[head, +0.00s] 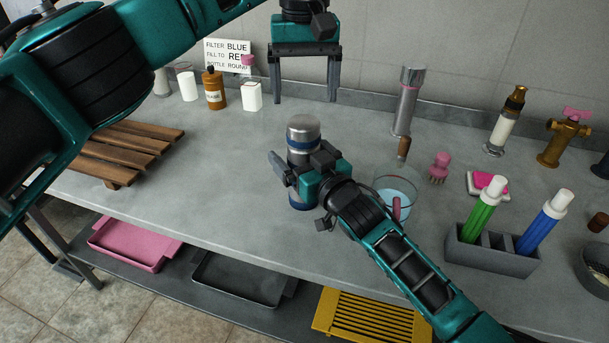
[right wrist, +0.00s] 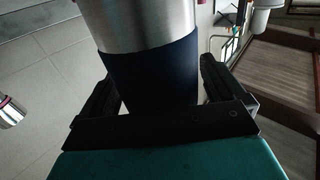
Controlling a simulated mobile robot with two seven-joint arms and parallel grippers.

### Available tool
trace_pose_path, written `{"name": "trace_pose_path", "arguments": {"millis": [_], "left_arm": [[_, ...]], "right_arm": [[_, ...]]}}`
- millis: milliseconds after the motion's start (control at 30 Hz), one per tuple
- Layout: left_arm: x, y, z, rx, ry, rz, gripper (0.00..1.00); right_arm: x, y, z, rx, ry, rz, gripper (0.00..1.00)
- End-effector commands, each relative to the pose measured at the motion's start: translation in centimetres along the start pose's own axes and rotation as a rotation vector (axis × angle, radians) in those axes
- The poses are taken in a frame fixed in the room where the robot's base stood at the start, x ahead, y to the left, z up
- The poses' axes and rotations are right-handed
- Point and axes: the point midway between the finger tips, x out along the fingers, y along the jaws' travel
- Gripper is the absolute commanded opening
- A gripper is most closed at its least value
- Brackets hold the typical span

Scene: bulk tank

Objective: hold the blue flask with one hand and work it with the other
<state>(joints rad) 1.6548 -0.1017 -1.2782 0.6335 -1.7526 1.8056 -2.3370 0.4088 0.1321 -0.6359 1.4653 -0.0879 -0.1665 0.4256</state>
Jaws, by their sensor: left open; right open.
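The flask (head: 303,130) stands upright on the grey counter, with a silver top, a blue band and a blue base. My right gripper (head: 299,165) is at its middle and hides part of it. In the right wrist view the flask's dark blue part (right wrist: 152,72) is between the open fingers, with a visible gap at the right finger; contact at the left finger is unclear. My left gripper (head: 305,92) is open and empty, fingers pointing down, above the back of the counter behind the flask.
A glass beaker (head: 412,190) with a brush in it stands right of the flask, beside my right arm. A wooden rack (head: 125,150) lies at left.

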Motion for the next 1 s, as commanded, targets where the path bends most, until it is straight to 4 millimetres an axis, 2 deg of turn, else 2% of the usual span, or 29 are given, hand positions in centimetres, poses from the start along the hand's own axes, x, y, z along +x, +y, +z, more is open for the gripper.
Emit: {"name": "trace_pose_path", "arguments": {"millis": [67,167,1000], "left_arm": [[0.01,0.00,0.00,0.000,0.000,0.000,0.84],[0.01,0.00,0.00,0.000,0.000,0.000,0.84],[0.01,0.01,0.00,-0.010,0.000,0.000,0.84]], "right_arm": [[-0.01,-0.01,0.00,0.000,0.000,0.000,0.96],[-0.02,-0.01,0.02,0.001,0.000,0.000,0.87],[-0.05,0.03,0.09,0.001,-0.002,0.001,0.07]]}}
